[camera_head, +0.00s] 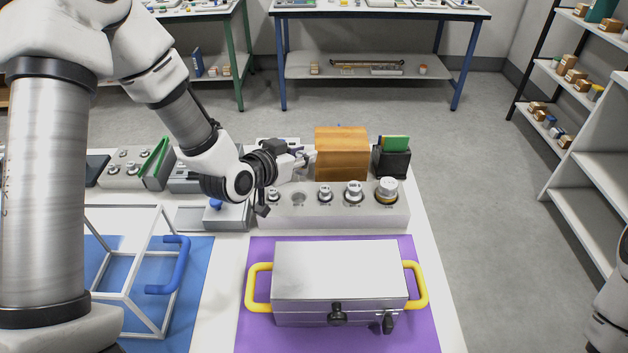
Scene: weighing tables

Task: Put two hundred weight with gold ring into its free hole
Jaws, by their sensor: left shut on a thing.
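A light grey weight block (330,216) stands behind the silver case. Its second hole from the left, the free hole (298,199), is empty. Metal weights stand in its other holes: a small one (273,195) at far left, two mid-sized ones (325,193) (353,192), and the largest (387,190), with a gold band, at far right. My left gripper (303,160) is above and behind the empty hole, pointing right. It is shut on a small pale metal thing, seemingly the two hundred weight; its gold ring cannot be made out. My right gripper is not in view.
A wooden box (342,153) and a black holder (391,160) with green cards stand close right of the gripper. A silver case (340,280) with yellow handles lies on a purple mat (255,335). A white frame (130,270) with a blue handle stands left.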

